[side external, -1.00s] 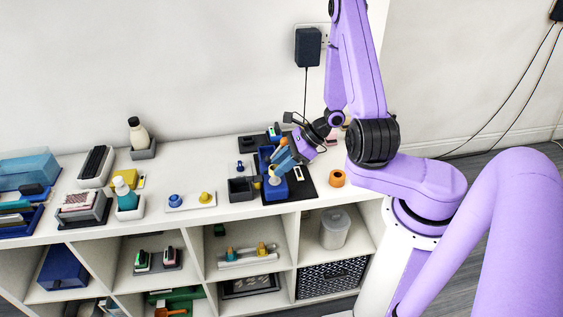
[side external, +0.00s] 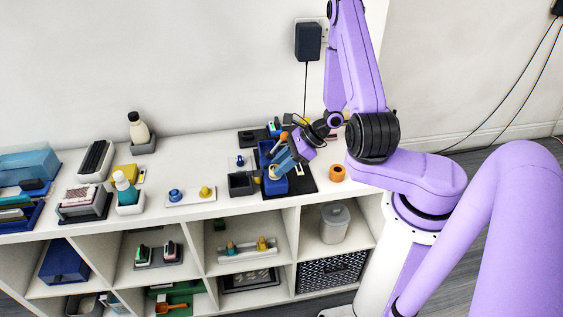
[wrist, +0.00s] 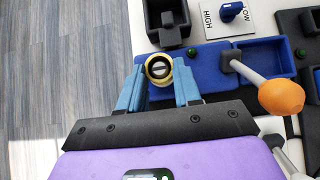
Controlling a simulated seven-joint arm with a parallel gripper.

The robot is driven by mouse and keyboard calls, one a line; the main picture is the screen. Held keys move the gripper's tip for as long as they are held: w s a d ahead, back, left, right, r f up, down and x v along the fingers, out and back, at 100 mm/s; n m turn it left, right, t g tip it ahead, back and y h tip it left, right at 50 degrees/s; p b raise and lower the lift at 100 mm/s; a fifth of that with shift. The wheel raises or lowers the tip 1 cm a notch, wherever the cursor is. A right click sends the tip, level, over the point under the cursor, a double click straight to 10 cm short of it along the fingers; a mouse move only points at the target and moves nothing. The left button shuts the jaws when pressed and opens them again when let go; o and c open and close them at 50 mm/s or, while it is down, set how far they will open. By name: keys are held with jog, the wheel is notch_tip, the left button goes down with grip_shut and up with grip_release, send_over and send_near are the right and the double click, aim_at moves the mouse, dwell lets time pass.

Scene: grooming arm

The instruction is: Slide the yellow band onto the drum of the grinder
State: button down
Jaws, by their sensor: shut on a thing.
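The yellow band (wrist: 149,76) shows in the wrist view as a pale yellow ring between the blue fingers of my gripper (wrist: 159,69). My gripper is shut on it. The round dark-and-silver end of the drum (wrist: 159,68) shows inside the ring; how far the band sits over the drum, I cannot tell. The blue grinder (wrist: 212,64) lies beyond and to the right, with a pale lever ending in an orange knob (wrist: 281,97). In the side view my gripper (side external: 275,171) is tilted down at the blue grinder (side external: 276,187), and its fingers partly hide band and drum.
A dark open bin (side external: 241,184) stands left of the grinder. A HIGH/LOW switch plate (wrist: 229,20) lies beyond it in the wrist view. An orange roll (side external: 337,173) sits to the right on the shelf top. The floor (wrist: 60,70) drops away past the left edge.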

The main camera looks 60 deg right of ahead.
jog(key=shift+f, duration=0.3)
jog(key=c, duration=0.7)
grip_release()
jog(key=v, duration=1.7)
jog(key=shift+r, duration=0.2)
jog(key=shift+s, duration=0.1)
